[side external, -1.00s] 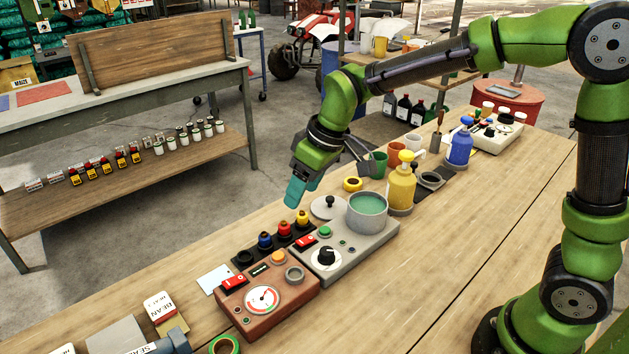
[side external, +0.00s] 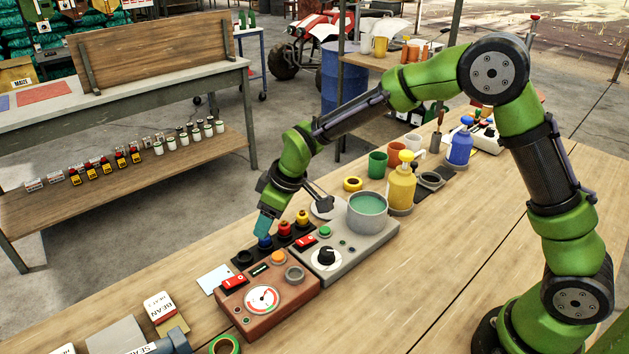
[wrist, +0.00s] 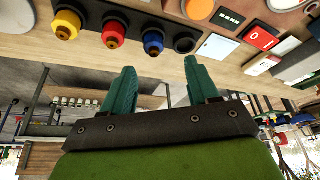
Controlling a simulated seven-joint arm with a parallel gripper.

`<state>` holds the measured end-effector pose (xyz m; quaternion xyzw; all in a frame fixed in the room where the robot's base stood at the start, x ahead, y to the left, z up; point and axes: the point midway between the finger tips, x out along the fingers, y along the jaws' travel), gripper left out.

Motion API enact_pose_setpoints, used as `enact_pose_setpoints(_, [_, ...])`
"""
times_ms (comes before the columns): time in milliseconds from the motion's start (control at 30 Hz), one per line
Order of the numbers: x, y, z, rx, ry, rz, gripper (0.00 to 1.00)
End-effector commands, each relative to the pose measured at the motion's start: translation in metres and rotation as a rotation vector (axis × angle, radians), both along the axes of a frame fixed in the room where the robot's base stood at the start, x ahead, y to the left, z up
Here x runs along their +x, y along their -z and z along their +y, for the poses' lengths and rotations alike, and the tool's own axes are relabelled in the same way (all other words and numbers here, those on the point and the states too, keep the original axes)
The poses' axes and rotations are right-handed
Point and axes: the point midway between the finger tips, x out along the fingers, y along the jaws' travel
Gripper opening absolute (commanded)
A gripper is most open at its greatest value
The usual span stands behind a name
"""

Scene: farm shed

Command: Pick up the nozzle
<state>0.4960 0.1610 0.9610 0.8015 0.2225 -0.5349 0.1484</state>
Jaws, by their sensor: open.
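Three nozzle-like pieces with coloured collars and brass-looking tips stand in a row on a black holder (side external: 253,252): blue (side external: 265,242), red (side external: 284,229) and yellow (side external: 302,217). The wrist view shows the yellow (wrist: 68,23), red (wrist: 111,30) and blue (wrist: 153,39) pieces, with a bare black socket (wrist: 185,43) beside the blue one. I cannot tell which is the nozzle meant. My gripper (side external: 264,230) is tilted down, just above the blue piece. In the wrist view its teal fingers (wrist: 163,75) are apart and empty, with the blue piece beyond the gap.
A red-brown gauge box (side external: 265,299) and a grey unit with a green-filled pot (side external: 367,213) stand close to the holder. A white card (side external: 215,280) lies to its left. Yellow (side external: 401,187) and blue (side external: 460,148) bottles and several cups stand farther right.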

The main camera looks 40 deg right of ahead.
Motion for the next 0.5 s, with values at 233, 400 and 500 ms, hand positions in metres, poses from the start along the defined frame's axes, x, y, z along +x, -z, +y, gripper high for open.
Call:
enact_pose_setpoints(233, [0.01,0.035,-0.002,-0.001,0.001,0.004,0.6])
enact_pose_setpoints(400, [0.016,0.048,0.001,-0.001,0.0,0.001,0.6])
enact_pose_setpoints(500, [0.016,0.049,0.001,-0.001,0.001,0.001,0.6])
